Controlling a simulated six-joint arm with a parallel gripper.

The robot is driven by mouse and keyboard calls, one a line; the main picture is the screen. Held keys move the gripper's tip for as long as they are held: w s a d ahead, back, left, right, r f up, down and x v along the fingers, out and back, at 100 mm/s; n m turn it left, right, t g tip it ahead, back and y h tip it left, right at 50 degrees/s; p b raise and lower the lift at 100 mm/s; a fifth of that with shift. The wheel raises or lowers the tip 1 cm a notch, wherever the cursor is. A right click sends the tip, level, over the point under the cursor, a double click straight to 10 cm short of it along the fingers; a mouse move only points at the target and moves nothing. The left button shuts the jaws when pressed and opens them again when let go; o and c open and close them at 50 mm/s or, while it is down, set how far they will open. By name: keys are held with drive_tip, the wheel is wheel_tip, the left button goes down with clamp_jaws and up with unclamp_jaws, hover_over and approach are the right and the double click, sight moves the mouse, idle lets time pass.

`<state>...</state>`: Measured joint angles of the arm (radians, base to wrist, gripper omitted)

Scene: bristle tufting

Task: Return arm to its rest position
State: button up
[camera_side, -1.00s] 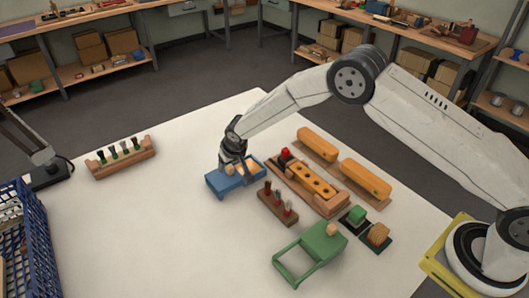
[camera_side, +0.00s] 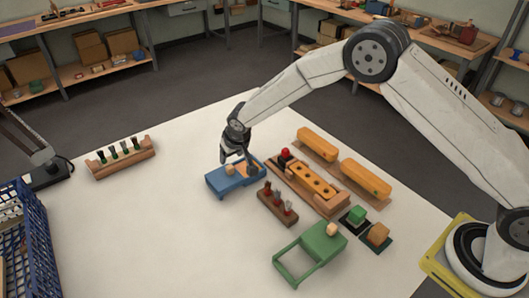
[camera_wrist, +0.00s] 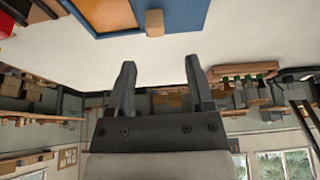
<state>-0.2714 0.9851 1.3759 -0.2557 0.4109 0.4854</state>
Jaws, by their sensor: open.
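My gripper (camera_side: 238,157) hangs just above the blue tray-like fixture (camera_side: 222,184) in the side view. In the wrist view my gripper (camera_wrist: 160,85) has its two dark fingers well apart with nothing between them. A corner of the blue fixture (camera_wrist: 188,14) shows at the top of that view, with a small wooden knob (camera_wrist: 154,22) at its edge. In the side view the knob (camera_side: 230,170) sits on the fixture's top. Part of the fixture's far side is hidden by my gripper.
A wooden block with a row of holes (camera_side: 310,182), two orange bars (camera_side: 365,178), a small brush rack (camera_side: 276,205) and a green frame (camera_side: 312,248) stand to the right. Another rack (camera_side: 122,158) and a blue crate (camera_side: 38,240) are at left. The front-left tabletop is clear.

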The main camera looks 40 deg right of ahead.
drive_tip(key=s+d+r+g, duration=0.1)
drive_tip(key=s+d+r, duration=0.8)
drive_tip(key=s, duration=0.3)
drive_tip(key=s+d+r, duration=0.1)
drive_tip(key=s+d, duration=0.1)
drive_tip(key=s, duration=0.7)
drive_tip(key=s+d+r+g, duration=0.1)
drive_tip(key=s+d, duration=0.2)
drive_tip(key=s, duration=0.7)
drive_tip(key=shift+d, duration=0.3)
